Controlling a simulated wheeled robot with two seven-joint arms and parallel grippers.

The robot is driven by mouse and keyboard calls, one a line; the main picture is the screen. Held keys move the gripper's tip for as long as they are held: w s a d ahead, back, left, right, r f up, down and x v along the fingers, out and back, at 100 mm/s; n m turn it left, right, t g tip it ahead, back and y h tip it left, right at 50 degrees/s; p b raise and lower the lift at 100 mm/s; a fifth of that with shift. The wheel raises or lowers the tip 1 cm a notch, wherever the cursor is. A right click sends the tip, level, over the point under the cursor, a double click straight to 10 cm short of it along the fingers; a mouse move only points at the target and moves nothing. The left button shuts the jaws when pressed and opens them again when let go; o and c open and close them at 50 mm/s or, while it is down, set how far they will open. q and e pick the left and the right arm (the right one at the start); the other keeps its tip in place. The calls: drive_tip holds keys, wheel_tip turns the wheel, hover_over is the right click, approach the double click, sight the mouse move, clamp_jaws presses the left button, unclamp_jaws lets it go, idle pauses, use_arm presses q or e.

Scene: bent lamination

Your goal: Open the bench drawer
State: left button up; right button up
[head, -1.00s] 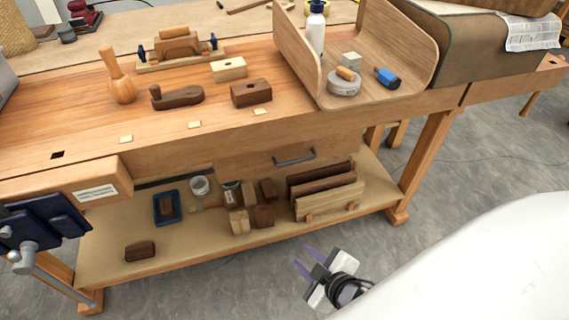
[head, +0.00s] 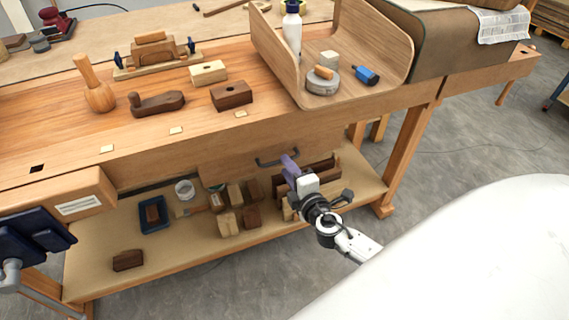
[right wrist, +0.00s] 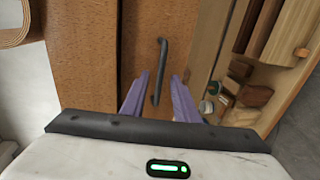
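The bench drawer has a plain wooden front (head: 232,163) under the bench top and looks shut. Its dark bar handle (head: 266,160) shows partly in the head view. In the right wrist view the handle (right wrist: 160,68) stands out from the drawer front (right wrist: 146,30). My right gripper (head: 288,166) is close in front of the handle's right end in the head view. In the right wrist view its purple fingers (right wrist: 161,80) are apart, with the handle showing between and beyond them. I cannot tell whether they touch it. My left gripper is not in view.
The lower shelf (head: 195,247) holds wood blocks, a blue tray (head: 154,215) and a can. A blue vise (head: 35,235) is at the left. A curved wooden piece (head: 345,85) with a bottle (head: 292,30) stands on the bench top. The floor in front is clear.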

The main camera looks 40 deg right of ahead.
drive_tip(key=shift+x, duration=1.3)
clamp_jaws()
drive_tip(key=shift+a, duration=0.1)
